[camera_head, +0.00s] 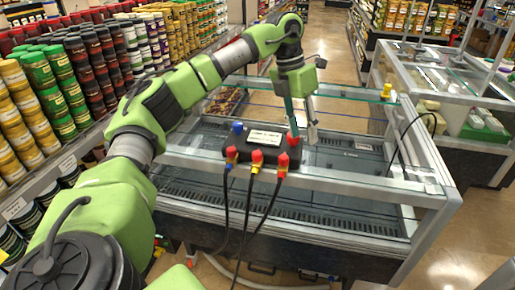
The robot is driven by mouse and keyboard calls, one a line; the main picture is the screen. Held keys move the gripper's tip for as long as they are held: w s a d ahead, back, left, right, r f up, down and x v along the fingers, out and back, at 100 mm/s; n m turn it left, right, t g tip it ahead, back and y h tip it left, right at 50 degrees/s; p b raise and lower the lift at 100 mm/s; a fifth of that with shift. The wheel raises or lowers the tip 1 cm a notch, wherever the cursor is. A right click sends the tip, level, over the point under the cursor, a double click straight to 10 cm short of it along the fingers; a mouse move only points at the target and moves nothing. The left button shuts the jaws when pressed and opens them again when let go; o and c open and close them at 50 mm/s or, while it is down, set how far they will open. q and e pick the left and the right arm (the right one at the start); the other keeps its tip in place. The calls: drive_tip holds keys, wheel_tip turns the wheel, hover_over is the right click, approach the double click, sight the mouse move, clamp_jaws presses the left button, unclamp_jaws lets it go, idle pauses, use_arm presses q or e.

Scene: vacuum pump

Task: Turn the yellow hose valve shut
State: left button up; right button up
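A black pump manifold (262,145) with a pale label lies on the glass top of the freezer case. Three hose valves with red or orange knobs line its front edge. The middle one, the yellow hose valve (257,157), has a yellow fitting below it, and a dark hose hangs from it. A blue knob (238,127) and a red knob (294,137) sit toward the back. My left gripper (301,132) points down at the manifold's right end, fingers apart, beside the back red knob. I cannot tell whether it touches. My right gripper is not in view.
The freezer case (318,182) has glass panels and metal rails. Hoses hang down its near side. A small yellow object (386,91) stands at the back right. Shelves of jars (62,88) line the left, close to my arm.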

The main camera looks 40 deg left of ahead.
sight(257, 152)
use_arm(q)
drive_tip(key=s+a+r+n+g+y, duration=0.1)
drive_tip(key=s+a+r, duration=0.2)
drive_tip(key=a, duration=0.2)
drive_tip(key=s+a+r+n+y, duration=0.1)
drive_tip(key=s+a+r, duration=0.15)
drive_tip(key=a, duration=0.35)
wheel_tip(257, 152, down, 13)
drive_tip(key=shift+d+r+p, duration=0.1)
drive_tip(key=shift+r+p, duration=0.1)
drive_tip(key=shift+p, duration=0.3)
drive_tip(key=shift+f, duration=0.75)
clamp_jaws()
